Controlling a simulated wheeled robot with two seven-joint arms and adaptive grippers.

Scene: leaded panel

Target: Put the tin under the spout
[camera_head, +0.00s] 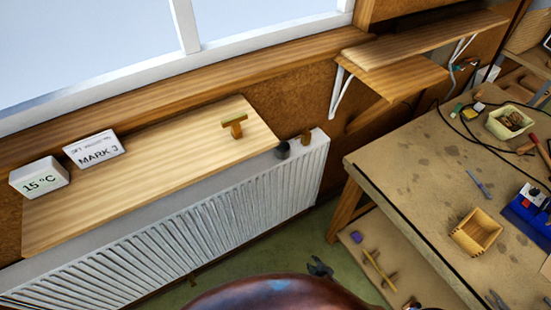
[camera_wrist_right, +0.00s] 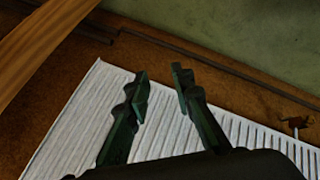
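A small dark grey cylinder (camera_head: 282,149), possibly the tin, stands at the right end of the radiator top, just off the board's edge. A brass-and-wood T-shaped piece (camera_head: 234,125) stands on the board; I cannot tell whether it is the spout. A small brown wooden piece (camera_head: 306,136) is right of the cylinder. My right gripper (camera_head: 320,268) shows small and dark at the bottom of the head view, apart from these things. In the right wrist view its two fingers (camera_wrist_right: 160,85) are spread with nothing between them, above the white radiator. My left gripper is not visible.
The wooden board (camera_head: 150,185) lies along the white radiator (camera_head: 215,225) under the window. A box reading 15 °C (camera_head: 39,178) and a MARK 3 sign (camera_head: 95,149) stand on it. The workbench (camera_head: 420,170) at right holds a wooden box (camera_head: 476,232), a bowl (camera_head: 509,122) and tools.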

